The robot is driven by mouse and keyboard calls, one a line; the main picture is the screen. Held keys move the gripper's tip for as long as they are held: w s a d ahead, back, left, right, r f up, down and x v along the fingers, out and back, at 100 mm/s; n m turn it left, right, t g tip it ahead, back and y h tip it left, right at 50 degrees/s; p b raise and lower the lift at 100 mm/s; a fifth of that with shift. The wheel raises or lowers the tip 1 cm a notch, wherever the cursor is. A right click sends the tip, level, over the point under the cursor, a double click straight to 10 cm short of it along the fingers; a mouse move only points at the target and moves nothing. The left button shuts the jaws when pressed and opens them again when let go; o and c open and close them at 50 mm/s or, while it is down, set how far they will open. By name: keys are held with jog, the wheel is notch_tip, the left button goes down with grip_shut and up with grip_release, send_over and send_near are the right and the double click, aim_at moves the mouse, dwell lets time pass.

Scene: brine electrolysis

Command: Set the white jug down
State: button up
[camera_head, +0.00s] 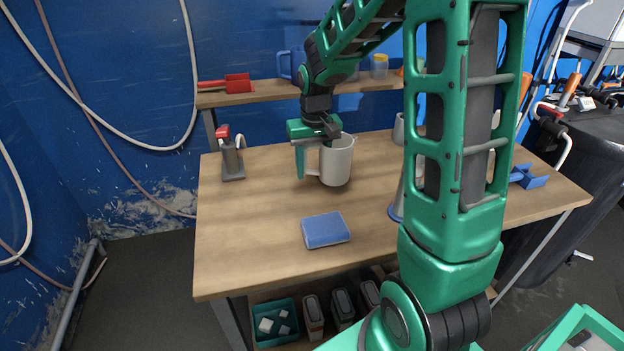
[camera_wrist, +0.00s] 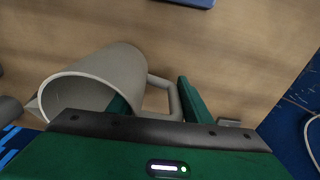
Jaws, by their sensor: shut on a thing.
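The white jug (camera_head: 338,163) stands upright at the middle of the wooden table, its handle to the left. I cannot tell whether its base touches the wood or hangs just above it. My gripper (camera_head: 312,160) reaches down from above at the jug's handle side and is shut on it. In the wrist view the jug (camera_wrist: 95,80) shows its open mouth at left. The exact contact is partly hidden.
A blue sponge-like block (camera_head: 325,230) lies in front of the jug on the table (camera_head: 250,250). A small red-topped device (camera_head: 232,160) stands at the left edge. A raised shelf (camera_head: 255,97) runs behind. My arm hides part of the right side.

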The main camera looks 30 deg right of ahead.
jog(key=shift+w+d+f, duration=0.1)
jog(key=shift+d+f, duration=0.2)
jog(key=shift+f, duration=1.85)
jog(key=o, duration=1.5)
jog(key=shift+f, duration=0.1)
notch_tip(320, 180, up, 12)
jog(key=s+d+m, duration=0.1)
jog(key=s, duration=0.9)
jog(key=s+d+m, duration=0.1)
jog(key=s, duration=0.9)
jog(key=s+d+m, duration=0.1)
jog(key=s, duration=0.9)
jog(key=shift+d+m+g, duration=0.1)
jog(key=shift+m+g, duration=0.3)
